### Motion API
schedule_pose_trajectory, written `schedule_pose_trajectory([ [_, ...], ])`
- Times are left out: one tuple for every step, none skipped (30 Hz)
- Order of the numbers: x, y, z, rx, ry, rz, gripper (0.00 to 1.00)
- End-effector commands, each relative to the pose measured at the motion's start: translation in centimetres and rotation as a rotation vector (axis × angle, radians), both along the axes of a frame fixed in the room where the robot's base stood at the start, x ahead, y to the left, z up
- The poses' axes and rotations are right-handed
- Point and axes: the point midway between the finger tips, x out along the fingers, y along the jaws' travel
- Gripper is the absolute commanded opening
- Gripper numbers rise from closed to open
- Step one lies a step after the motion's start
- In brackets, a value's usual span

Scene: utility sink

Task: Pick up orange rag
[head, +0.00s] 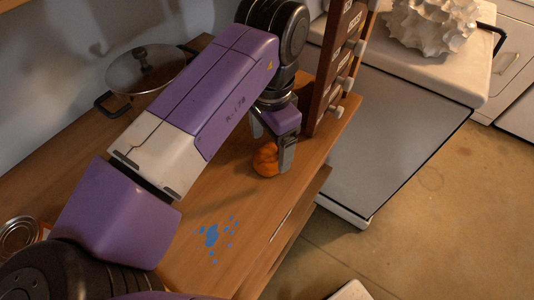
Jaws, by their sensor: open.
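The orange rag (265,162) is a small crumpled bundle on the wooden counter (200,262), near its right edge in the head view. My gripper (273,152) points down over the rag, with its fingers apart. One finger is at the right side of the rag; the other shows above and behind it. The rag is at or between the fingertips. I cannot tell whether either finger touches it. The rag appears to rest on the counter.
A wooden rack with labels (335,65) stands close beside my gripper. A lidded pot (145,72) is at the back left, and a can (18,236) is at the lower left. Blue spots (211,236) mark the clear counter in front. A white appliance (385,130) stands at right.

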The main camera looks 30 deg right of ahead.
Motion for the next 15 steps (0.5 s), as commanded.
schedule_pose_trajectory([
  [-0.1, 0.1, -0.7, 0.0, 0.001, 0.001, 0.83],
  [-0.1, 0.1, -1.1, 0.001, 0.002, 0.002, 0.83],
  [-0.2, 0.1, -1.7, 0.0, 0.002, 0.002, 0.83],
  [-0.2, 0.2, -2.2, 0.001, 0.002, 0.002, 0.83],
  [-0.2, 0.1, -2.6, 0.0, 0.001, 0.002, 0.83],
  [-0.2, 0.1, -3.1, -0.001, 0.002, 0.002, 0.83],
  [-0.2, 0.1, -3.4, -0.001, 0.001, 0.002, 0.83],
  [-0.2, 0.1, -3.6, -0.001, 0.001, 0.001, 0.83],
  [-0.2, 0.1, -3.9, 0.0, 0.0, 0.001, 0.83],
  [-0.2, 0.1, -4.0, 0.0, 0.0, 0.001, 0.83],
  [-0.2, 0.1, -4.1, -0.001, 0.0, 0.001, 0.83],
  [-0.2, 0.1, -4.1, -0.001, -0.001, 0.0, 0.83],
  [-0.2, 0.1, -4.1, -0.001, -0.001, 0.0, 0.83],
  [-0.2, 0.1, -4.1, -0.001, -0.001, 0.0, 0.83],
  [-0.2, 0.1, -4.1, -0.001, -0.001, 0.0, 0.83],
])
